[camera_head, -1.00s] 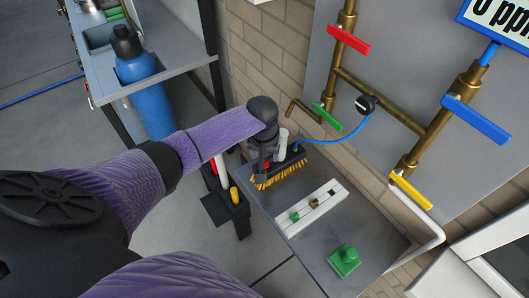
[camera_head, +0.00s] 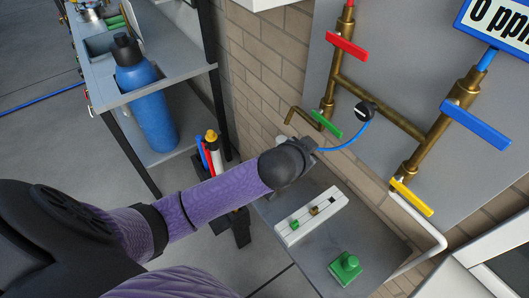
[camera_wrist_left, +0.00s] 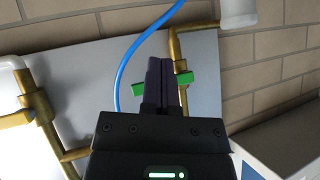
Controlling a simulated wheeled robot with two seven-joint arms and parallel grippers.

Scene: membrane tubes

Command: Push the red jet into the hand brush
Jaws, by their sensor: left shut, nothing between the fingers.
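My left gripper shows in the left wrist view (camera_wrist_left: 160,80) with its two dark fingers together and nothing between them. In the head view my purple left arm reaches to the grey bench, and its dark wrist covers the fingers and the spot where the hand brush lay. The hand brush and the red jet are not visible in either current view. A white slotted bar (camera_head: 310,213) on the bench holds a green piece (camera_head: 294,225) and a brass-coloured piece (camera_head: 314,211). My right gripper is not in view.
A green block (camera_head: 345,266) stands at the bench's near end. Behind are brass pipes with a red handle (camera_head: 347,46), a green handle (camera_head: 327,122) and a blue hose (camera_head: 345,143). A blue bottle (camera_head: 148,105) and coloured tubes (camera_head: 210,153) stand to the left.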

